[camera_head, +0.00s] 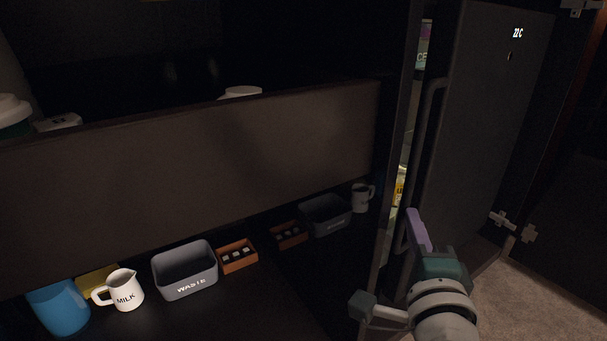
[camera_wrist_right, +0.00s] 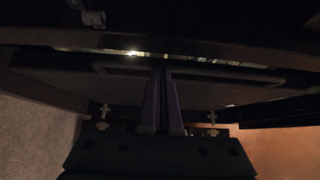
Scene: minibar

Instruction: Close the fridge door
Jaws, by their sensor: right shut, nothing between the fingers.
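The fridge door (camera_head: 485,120) is a dark grey panel with a small lit display near its top. It stands ajar, and a narrow gap at its left edge shows the lit fridge interior (camera_head: 404,155). A long dark handle (camera_head: 428,130) runs along that edge. My right gripper (camera_head: 415,228) is shut and empty, with its purple fingers at the lower end of the handle. In the right wrist view, the closed fingers (camera_wrist_right: 162,85) point toward the door edge and the bright gap. I cannot tell whether they touch the door. My left gripper is not in view.
A dark counter left of the fridge holds a white milk jug (camera_head: 122,290), a grey waste bin (camera_head: 186,272), a blue container (camera_head: 58,306) and a small orange box (camera_head: 237,256). A raised dark panel (camera_head: 190,165) stands above it. Carpet (camera_head: 520,300) shows at lower right.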

